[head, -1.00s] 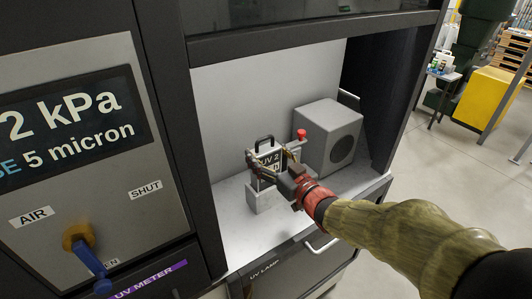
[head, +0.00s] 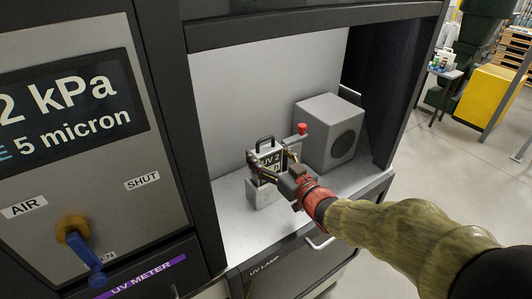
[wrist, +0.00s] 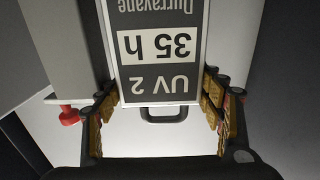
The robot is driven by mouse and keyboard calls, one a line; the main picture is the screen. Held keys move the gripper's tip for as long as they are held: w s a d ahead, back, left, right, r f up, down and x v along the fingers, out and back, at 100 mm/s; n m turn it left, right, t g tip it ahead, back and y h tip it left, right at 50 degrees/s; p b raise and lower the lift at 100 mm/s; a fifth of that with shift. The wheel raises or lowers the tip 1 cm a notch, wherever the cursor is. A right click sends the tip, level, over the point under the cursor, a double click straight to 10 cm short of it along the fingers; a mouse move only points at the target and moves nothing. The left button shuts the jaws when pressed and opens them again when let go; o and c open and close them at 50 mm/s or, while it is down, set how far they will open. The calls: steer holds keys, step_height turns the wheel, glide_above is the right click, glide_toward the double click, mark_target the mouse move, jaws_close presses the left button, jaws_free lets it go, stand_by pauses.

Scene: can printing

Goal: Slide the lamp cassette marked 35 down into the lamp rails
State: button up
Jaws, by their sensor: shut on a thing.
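The lamp cassette (head: 269,160) is a dark plate with a white-edged label and a black handle on top. The cassette is upright over a small light grey block (head: 264,196) in the bay, apparently the lamp rails. Its lower end is partly hidden by my gripper, so I cannot tell how deep it sits.
A grey box with a round dark grille (head: 331,132) stands right of the cassette. A red knob (head: 302,129) is close behind my gripper. Bay walls rise left and behind. A panel with a blue-handled air valve (head: 85,250) is at left. The bay floor in front is clear.

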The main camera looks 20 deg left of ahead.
steer(key=shift+f+b, duration=0.55)
steer(key=shift+b, duration=0.05)
steer(key=o, duration=2.2)
steer(key=shift+a, duration=0.1)
steer(key=shift+c, duration=0.2)
steer(key=shift+f, duration=0.2)
steer(key=v, duration=1.2)
steer(key=shift+r, duration=0.2)
